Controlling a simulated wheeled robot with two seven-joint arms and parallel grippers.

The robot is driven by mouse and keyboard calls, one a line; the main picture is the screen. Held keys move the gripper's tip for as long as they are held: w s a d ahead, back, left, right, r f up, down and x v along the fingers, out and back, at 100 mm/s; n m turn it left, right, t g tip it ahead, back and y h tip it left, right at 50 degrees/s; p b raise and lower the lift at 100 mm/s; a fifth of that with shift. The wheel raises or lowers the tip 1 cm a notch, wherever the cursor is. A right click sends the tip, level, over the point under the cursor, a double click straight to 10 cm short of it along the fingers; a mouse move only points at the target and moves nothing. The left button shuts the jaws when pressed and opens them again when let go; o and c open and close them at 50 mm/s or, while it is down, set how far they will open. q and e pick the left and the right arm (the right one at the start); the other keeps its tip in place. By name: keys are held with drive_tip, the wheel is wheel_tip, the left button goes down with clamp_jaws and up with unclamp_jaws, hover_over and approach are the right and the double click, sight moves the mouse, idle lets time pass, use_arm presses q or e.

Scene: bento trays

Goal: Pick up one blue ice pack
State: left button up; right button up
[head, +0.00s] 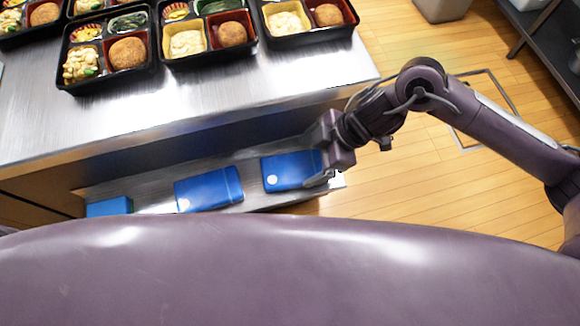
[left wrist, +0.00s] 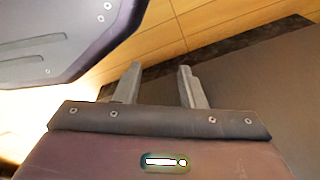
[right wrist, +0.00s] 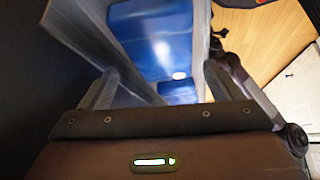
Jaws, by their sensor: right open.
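Three blue ice packs lie in a row on the lower shelf in the head view: a right one (head: 290,170), a middle one (head: 208,189) and a left one (head: 109,207), partly hidden by my body. My right gripper (head: 322,180) is at the right end of the right pack, open, with nothing held; contact cannot be told. In the right wrist view, blue packs (right wrist: 155,40) show beyond and between the open fingers (right wrist: 158,85). My left gripper (left wrist: 158,68) is open and empty in the left wrist view, away from the packs; the head view does not show it.
A steel counter (head: 230,95) overhangs the lower shelf (head: 250,200). Several filled bento trays (head: 160,58) stand on its top at the back. Wooden floor (head: 400,165) is clear to the right. A grey bin (head: 442,10) and a dark rack (head: 545,45) are at the far right.

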sight(296, 167)
drive_tip(key=x, duration=0.5)
drive_tip(key=shift+f+b, duration=0.15)
drive_tip(key=shift+b, duration=0.15)
drive_tip(key=c, duration=0.8)
